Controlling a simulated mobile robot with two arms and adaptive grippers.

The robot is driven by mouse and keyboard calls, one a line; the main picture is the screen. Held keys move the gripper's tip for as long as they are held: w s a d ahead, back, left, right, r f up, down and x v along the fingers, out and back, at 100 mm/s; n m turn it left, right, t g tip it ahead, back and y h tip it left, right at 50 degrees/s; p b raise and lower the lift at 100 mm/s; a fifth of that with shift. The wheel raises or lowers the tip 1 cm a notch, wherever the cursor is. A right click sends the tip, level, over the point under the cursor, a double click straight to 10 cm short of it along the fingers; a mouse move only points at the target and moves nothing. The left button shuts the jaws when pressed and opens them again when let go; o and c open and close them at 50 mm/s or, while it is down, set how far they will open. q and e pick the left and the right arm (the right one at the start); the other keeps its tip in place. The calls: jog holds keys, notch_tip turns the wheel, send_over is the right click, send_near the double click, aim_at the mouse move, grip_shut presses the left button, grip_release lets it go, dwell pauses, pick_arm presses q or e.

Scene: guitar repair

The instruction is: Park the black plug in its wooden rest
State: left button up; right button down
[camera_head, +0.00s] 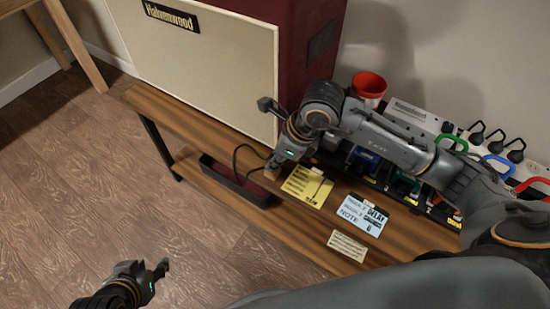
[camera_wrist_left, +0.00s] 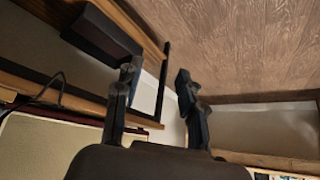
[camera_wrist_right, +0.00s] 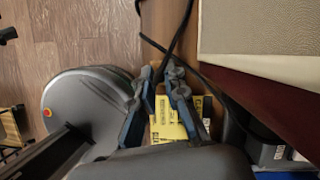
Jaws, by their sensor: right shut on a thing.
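My right gripper (camera_head: 272,170) is over the bench's front edge, beside the yellow note, with its fingers close together. In the right wrist view the fingertips (camera_wrist_right: 164,72) are shut at the end of a black cable (camera_wrist_right: 174,42). The black plug itself is mostly hidden between the fingers. The cable (camera_head: 236,158) loops left of the gripper in the head view. My left gripper (camera_head: 162,270) is low over the floor, far from the bench. Its fingers (camera_wrist_left: 158,75) are apart and empty in the left wrist view. I cannot clearly make out the wooden rest.
A large amplifier (camera_head: 205,65) stands on the wooden bench (camera_head: 400,247). A yellow note (camera_head: 307,186), a blue note (camera_head: 362,214) and coloured pedals (camera_head: 405,183) lie right of it. A red cup (camera_head: 369,86) and a power strip (camera_head: 412,113) stand behind. A dark tray (camera_head: 232,180) is on the lower shelf.

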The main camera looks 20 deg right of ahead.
pick_arm(q)
jog(key=shift+w+d+r+t, duration=0.25)
jog(key=shift+w+t, duration=0.15)
jog(key=shift+w, duration=0.15)
pick_arm(e)
jog(key=shift+f, duration=0.1)
jog(key=c, duration=0.9)
grip_release()
pick_arm(q)
jog(key=shift+s+a, duration=0.1)
